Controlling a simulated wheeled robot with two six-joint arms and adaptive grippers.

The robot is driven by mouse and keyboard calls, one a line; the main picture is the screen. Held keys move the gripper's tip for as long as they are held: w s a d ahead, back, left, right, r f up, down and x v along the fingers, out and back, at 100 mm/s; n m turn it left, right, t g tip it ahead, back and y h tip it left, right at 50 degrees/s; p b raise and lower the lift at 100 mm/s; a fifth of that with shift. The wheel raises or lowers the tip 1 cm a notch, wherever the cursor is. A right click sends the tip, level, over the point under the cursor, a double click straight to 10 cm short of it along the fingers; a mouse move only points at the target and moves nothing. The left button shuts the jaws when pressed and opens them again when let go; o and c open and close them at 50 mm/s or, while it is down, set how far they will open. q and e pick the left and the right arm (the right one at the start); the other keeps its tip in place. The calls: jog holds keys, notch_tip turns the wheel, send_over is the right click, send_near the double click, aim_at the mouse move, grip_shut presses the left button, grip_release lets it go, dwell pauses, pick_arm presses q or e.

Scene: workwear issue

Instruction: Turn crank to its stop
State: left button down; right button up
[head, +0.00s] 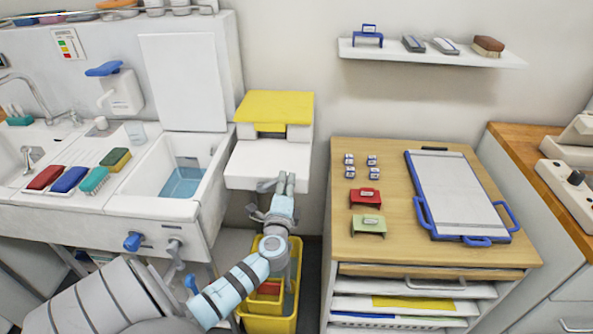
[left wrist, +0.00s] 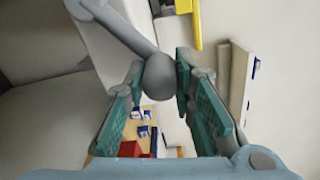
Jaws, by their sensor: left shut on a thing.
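A white unit with a yellow lid (head: 273,107) stands between the sink counter and the wooden-topped cabinet. The crank shows in the left wrist view as a grey arm (left wrist: 122,28) running from the upper left to a round grey knob (left wrist: 160,76). My left gripper (head: 284,182) is at the front of the white unit; in the left wrist view its green-padded fingers (left wrist: 157,88) stand on both sides of the knob and are shut on it. In the head view the gripper hides most of the crank. My right gripper is not in view.
A yellow bin (head: 262,324) stands on the floor below my left arm. The sink counter (head: 95,222) is on the left, with brushes and a basin. The cabinet (head: 345,255) on the right holds small blocks and a clipboard tray (head: 460,195). A wall shelf (head: 430,55) is above.

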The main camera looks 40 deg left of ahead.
pick_arm(q)
jog(key=shift+a+r, duration=0.1)
jog(key=c, duration=1.6)
grip_release()
jog(key=shift+o, duration=1.2)
jog(key=shift+s+a, duration=0.15)
jog(key=shift+d, duration=0.25)
jog(key=v, duration=1.1)
jog(key=shift+s, duration=0.35)
